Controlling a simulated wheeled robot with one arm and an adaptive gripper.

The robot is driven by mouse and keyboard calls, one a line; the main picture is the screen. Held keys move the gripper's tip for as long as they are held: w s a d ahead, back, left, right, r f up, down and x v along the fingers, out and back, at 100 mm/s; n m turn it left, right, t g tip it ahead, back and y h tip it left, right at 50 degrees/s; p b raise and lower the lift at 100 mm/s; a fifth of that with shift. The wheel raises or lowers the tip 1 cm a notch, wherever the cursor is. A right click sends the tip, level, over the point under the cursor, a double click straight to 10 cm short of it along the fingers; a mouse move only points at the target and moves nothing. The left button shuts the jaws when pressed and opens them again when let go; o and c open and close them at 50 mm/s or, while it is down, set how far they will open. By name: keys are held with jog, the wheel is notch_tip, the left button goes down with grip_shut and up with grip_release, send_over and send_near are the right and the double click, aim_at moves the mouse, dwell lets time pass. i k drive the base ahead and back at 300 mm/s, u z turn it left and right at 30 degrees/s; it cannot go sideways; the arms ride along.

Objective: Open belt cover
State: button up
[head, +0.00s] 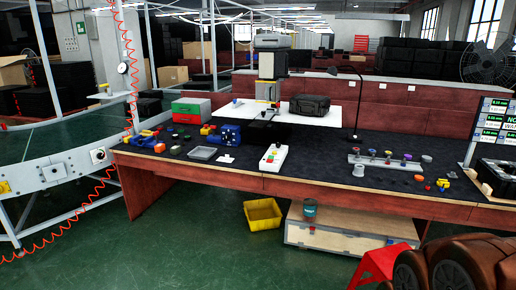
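A curved conveyor (72,160) with pale grey side panels runs along the left edge of the head view. A square plate with a round black knob (98,155) sits on its side near the workbench. A darker square fitting (52,172) is on the side panel further left. I cannot tell which part is the belt cover, or whether a cover is open or shut. My gripper is not in view.
A long workbench (310,185) with a dark top carries tools, small parts and a machine. A yellow bin (262,214) and a wooden crate (345,240) are below it. A red stool (384,264) stands at lower right. Green floor (170,245) is clear in front.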

aim_at(260, 41)
jog(key=u, duration=0.6)
jog(key=i, duration=2.05)
jog(key=u, duration=0.3)
jog(key=i, duration=1.5)
jog(key=z, duration=0.2)
